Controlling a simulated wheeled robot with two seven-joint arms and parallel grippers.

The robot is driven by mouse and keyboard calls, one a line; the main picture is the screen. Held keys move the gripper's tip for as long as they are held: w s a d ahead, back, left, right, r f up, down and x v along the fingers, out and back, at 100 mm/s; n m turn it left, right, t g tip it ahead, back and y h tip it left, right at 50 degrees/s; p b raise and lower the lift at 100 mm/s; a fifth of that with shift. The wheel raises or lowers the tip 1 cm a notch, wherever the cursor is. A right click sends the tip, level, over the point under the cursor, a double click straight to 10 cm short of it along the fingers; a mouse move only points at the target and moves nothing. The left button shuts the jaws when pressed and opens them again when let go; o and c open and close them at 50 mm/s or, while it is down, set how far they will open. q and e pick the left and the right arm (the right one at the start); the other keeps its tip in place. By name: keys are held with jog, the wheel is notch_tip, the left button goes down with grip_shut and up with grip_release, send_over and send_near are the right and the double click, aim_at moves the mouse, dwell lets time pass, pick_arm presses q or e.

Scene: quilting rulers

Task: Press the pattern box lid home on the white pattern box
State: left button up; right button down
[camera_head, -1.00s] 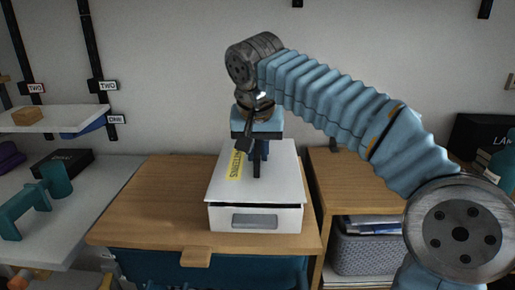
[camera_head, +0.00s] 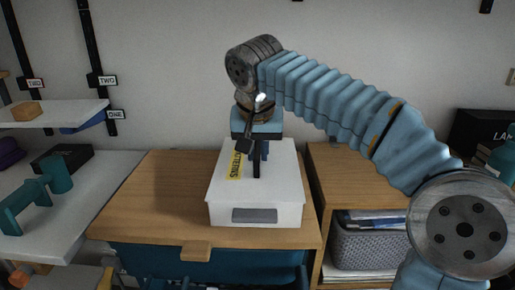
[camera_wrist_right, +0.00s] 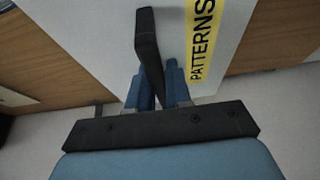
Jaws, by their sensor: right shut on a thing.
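The white pattern box (camera_head: 292,214) stands on the wooden cabinet top, with a grey label plate on its front. The white pattern box lid (camera_head: 282,178) lies on it, with a yellow PATTERNS strip that also shows in the right wrist view (camera_wrist_right: 203,40). No dark gap shows along the front between lid and box; the back is hidden. My right gripper (camera_head: 257,150) is above the lid, pointing down. Its blue fingers are shut on the lid's dark upright handle, seen in the right wrist view (camera_wrist_right: 150,45). My left gripper is not in view.
The wooden top (camera_head: 160,195) is clear left of the box. A grey table (camera_head: 75,225) with a teal object (camera_head: 40,192) is at the left, under a white shelf (camera_head: 55,116). A lower wooden unit with a grey basket (camera_head: 365,250) stands at the right.

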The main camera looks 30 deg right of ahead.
jog(key=shift+f, duration=0.1)
jog(key=c, duration=1)
grip_release()
jog(key=shift+o, duration=0.2)
jog(key=p+v, duration=0.3)
jog(key=v, duration=1.1)
jog(key=shift+w+f, duration=0.1)
